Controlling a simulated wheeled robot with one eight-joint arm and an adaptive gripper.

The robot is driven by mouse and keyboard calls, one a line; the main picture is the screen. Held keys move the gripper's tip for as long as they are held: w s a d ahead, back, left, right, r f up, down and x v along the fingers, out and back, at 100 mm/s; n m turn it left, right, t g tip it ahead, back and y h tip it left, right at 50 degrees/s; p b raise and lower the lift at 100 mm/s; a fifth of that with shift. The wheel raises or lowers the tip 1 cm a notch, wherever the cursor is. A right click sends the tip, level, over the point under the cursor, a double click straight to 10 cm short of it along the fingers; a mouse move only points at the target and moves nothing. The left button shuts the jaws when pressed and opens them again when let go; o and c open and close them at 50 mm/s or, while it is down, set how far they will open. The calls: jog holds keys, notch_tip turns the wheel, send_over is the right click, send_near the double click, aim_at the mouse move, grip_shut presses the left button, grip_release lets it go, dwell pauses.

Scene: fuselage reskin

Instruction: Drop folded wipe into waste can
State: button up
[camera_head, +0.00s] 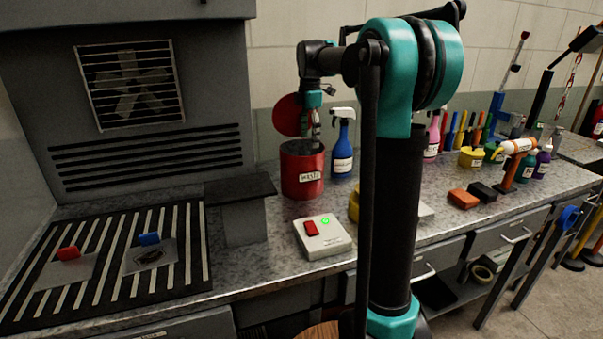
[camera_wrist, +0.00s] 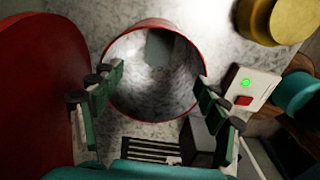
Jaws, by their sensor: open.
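The red waste can (camera_head: 302,172), labelled WASTE, stands on the bench with its round red lid (camera_head: 287,115) raised at its back. In the wrist view I look down into the open can (camera_wrist: 118,42), and the lid (camera_wrist: 35,90) fills the left side. My gripper (camera_head: 315,128) is above the can mouth, pointing down. In the wrist view my gripper (camera_wrist: 157,95) is open, its fingers on either side of the mouth, with nothing between them. A flat grey-green patch (camera_wrist: 158,48) shows inside the can; it may be the folded wipe, but I cannot tell.
A blue spray bottle (camera_head: 342,145) stands close to the right of the can. A white box (camera_head: 322,238) with a red switch and green light sits in front. A yellow container (camera_wrist: 255,18) and a grey stand (camera_head: 243,222) are nearby. A slotted black mat (camera_head: 105,295) lies left.

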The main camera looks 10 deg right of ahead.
notch_tip(320, 180, up, 12)
jog(key=shift+f, duration=0.25)
dwell(0.3)
